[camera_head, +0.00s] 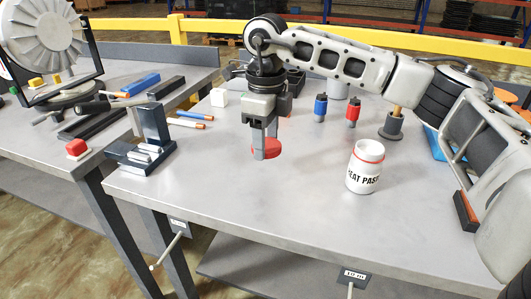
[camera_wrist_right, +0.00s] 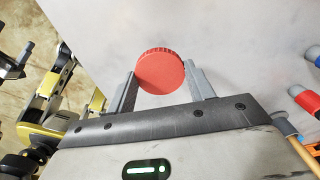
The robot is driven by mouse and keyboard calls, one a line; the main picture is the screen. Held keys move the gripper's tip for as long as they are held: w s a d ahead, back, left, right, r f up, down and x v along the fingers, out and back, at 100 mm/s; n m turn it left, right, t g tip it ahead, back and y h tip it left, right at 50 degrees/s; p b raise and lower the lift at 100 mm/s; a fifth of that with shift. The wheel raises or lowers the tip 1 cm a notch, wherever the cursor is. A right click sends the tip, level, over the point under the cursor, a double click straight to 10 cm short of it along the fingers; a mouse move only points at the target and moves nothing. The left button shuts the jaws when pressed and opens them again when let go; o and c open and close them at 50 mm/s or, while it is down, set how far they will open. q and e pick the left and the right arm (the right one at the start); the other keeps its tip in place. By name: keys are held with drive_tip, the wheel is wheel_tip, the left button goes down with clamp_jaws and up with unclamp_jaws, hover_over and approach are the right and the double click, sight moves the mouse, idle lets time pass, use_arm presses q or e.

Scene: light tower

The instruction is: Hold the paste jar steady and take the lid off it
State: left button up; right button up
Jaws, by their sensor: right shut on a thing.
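The white paste jar (camera_head: 362,174), with dark lettering and a red line near its neck, stands upright on the table, with no red lid on top. My right gripper (camera_head: 266,143) points down to the left of the jar and is shut on the round red lid (camera_head: 268,150). In the right wrist view, the lid (camera_wrist_right: 160,71) sits between the two fingertips of the gripper (camera_wrist_right: 161,82). I cannot tell whether the lid touches the tabletop.
Blue (camera_head: 320,107) and red (camera_head: 352,111) small parts and a grey peg base (camera_head: 391,124) stand behind the jar. A dark stepped holder (camera_head: 146,145) stands at the table's left edge. A side table at left carries a red button (camera_head: 77,149). The front middle of the tabletop is clear.

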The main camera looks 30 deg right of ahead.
sight(265, 166)
drive_tip(key=shift+w+d+f, duration=0.2)
drive_tip(key=shift+w+f, duration=0.25)
drive_tip(key=shift+f, duration=0.1)
drive_tip(key=shift+w+d+f, duration=0.2)
drive_tip(key=shift+w+f, duration=0.2)
drive_tip(key=shift+f, duration=0.15)
drive_tip(key=f, duration=0.3)
drive_tip(key=shift+w+d+f, duration=0.15)
drive_tip(key=shift+w+f, duration=0.1)
drive_tip(key=shift+f, duration=0.1)
drive_tip(key=shift+f, duration=0.15)
drive_tip(key=o, duration=1.1)
